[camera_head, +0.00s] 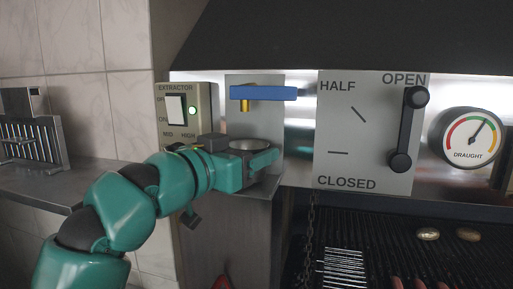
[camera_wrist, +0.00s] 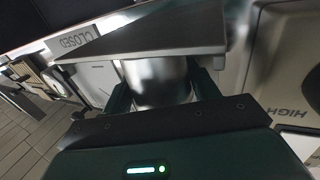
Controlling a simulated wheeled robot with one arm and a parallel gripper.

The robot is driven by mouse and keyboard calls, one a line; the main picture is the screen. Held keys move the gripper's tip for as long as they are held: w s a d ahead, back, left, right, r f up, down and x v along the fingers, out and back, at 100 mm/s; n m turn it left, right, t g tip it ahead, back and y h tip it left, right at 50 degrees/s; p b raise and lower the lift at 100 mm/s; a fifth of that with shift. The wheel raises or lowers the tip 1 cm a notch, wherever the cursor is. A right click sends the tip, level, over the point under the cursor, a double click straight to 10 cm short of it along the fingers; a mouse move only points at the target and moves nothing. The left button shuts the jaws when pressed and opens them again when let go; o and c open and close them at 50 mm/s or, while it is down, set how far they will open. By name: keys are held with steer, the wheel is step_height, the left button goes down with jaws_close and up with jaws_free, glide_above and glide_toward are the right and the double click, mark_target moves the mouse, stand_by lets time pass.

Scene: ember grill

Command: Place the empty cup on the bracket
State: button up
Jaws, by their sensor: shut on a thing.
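A metal cup (camera_head: 250,145) is held between the fingers of my gripper (camera_head: 256,163), below the blue tap (camera_head: 263,93) with its brass spout (camera_head: 244,105). The cup's round rim faces up and it looks upright. The bracket (camera_head: 268,186) is a grey metal ledge under the cup, fixed below a back plate. In the wrist view, which is turned over, the cup (camera_wrist: 158,80) sits between both fingers, with its base at the bracket's edge (camera_wrist: 150,42). I cannot tell whether the base touches the ledge. The inside of the cup is mostly hidden.
The extractor switch box (camera_head: 184,115) is close on the left. The draught lever panel (camera_head: 340,165) is on the right, its lever (camera_head: 408,130) upright, beside a round draught gauge (camera_head: 470,138). The grill (camera_head: 400,235) with food lies below right. A steel shelf (camera_head: 55,187) is at left.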

steer(key=shift+s+a+f, duration=0.15)
steer(key=shift+a+f, duration=0.1)
steer(key=shift+f, duration=0.05)
steer(key=shift+f+b, duration=0.15)
steer(key=shift+b, duration=0.15)
steer(key=o, duration=0.7)
steer(key=shift+d, duration=0.1)
steer(key=shift+r, duration=0.2)
steer(key=b+v, duration=0.6)
steer(key=v, duration=0.6)
